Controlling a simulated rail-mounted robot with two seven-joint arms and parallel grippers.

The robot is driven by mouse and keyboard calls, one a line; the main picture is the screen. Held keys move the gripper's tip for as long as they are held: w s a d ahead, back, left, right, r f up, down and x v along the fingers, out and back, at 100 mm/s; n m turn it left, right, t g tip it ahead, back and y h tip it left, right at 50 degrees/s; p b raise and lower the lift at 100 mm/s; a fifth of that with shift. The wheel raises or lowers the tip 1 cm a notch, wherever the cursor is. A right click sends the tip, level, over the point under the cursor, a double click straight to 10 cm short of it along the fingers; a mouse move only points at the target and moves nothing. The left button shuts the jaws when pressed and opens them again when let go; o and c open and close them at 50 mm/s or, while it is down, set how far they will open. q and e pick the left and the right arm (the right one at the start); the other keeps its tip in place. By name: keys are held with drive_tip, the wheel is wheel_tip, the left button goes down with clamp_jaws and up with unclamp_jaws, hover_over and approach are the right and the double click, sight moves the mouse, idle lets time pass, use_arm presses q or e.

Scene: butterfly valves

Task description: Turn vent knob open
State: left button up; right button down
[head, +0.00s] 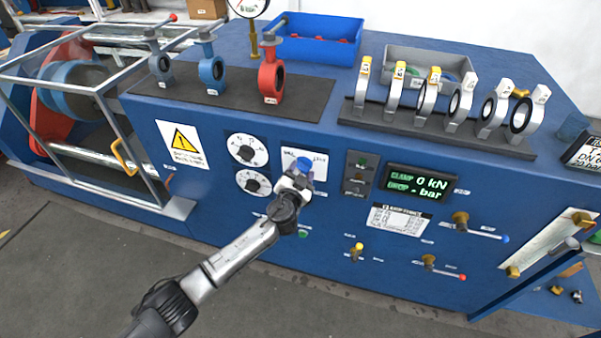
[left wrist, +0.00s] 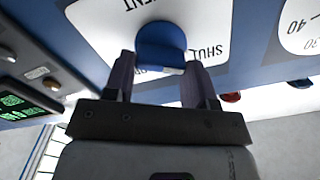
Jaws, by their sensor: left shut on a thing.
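The blue vent knob (head: 304,163) sits on a white label plate on the front of the blue test bench. In the left wrist view the knob (left wrist: 162,40) shows large, with the words VENT and SHUT on the plate (left wrist: 105,30) around it. My left gripper (head: 299,174) reaches up to the knob from below. In the left wrist view its two dark fingers (left wrist: 160,78) stand on either side of the knob and are shut on it. The fingers partly hide the lettering, and I cannot tell the knob's exact angle. My right gripper is not in view.
Lever valves (head: 461,220) protrude lower right.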

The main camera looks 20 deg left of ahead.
use_arm(q)
drive_tip(key=shift+c, duration=1.7)
